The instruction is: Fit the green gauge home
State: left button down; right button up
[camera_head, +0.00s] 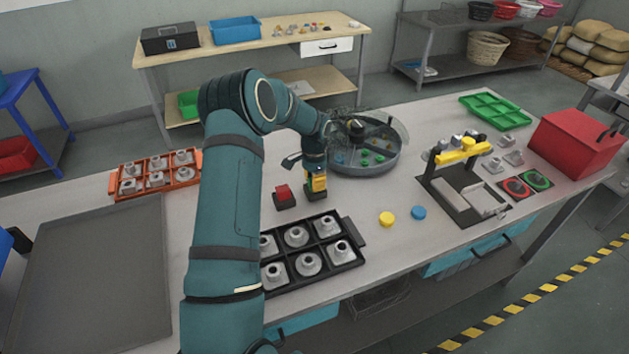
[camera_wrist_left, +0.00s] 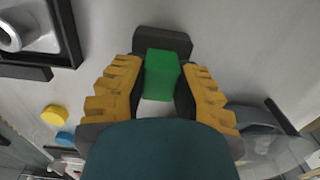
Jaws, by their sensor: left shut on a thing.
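A green gauge (camera_wrist_left: 162,75) shows as a green block between the yellow fingers of my left gripper (camera_wrist_left: 160,88) in the left wrist view. The fingers are shut on it. A dark block or base (camera_wrist_left: 150,40) lies just beyond the gauge; whether the gauge sits in it or above it I cannot tell. In the head view my left gripper (camera_head: 316,181) points down at the bench, just right of a red block (camera_head: 283,192) on a dark base. The gauge is mostly hidden there by the fingers. My right gripper is not in view.
A black tray (camera_head: 364,240) of metal parts stands in front, and a round grey tank (camera_head: 365,168) behind right. A yellow disc (camera_head: 387,219) and a blue disc (camera_head: 419,213) lie right. A yellow-topped fixture (camera_head: 463,152) and red box (camera_head: 575,145) stand farther right.

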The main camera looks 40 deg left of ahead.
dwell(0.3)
pick_arm(q)
jog(key=c, duration=0.7)
grip_release()
jog(key=shift+c, duration=0.2)
notch_tip(320, 180, up, 12)
